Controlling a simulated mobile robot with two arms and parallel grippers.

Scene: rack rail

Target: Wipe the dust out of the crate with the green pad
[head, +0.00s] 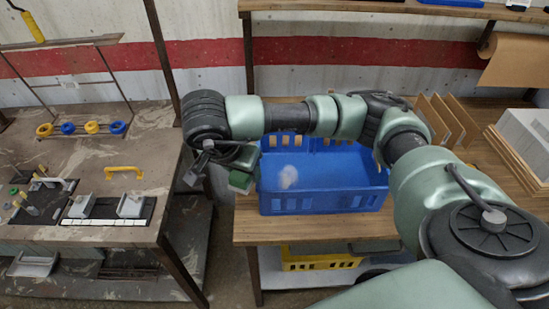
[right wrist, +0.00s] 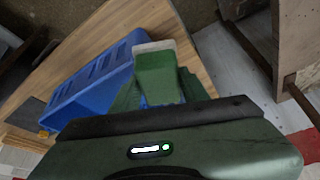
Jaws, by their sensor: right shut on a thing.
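The blue crate (head: 325,201) stands on the wooden bench, and a pale dust patch (head: 288,176) lies on its floor toward the left. My right arm reaches across above the crate from the right. My right gripper (head: 245,168) is at the crate's left end, shut on the green pad (head: 240,182), which hangs by the crate's left wall. In the right wrist view the pad (right wrist: 158,72) has a green body and a pale grey end, with the crate (right wrist: 88,92) beside it. I cannot tell whether the pad touches the crate. My left gripper is not in view.
The wooden bench (head: 275,230) has upright brown boards (head: 450,118) and a pale stack (head: 524,140) at right. A yellow crate (head: 318,262) sits below. A gap separates the bench from the left worktable (head: 85,160), which bears a yellow handle (head: 124,170) and coloured rings.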

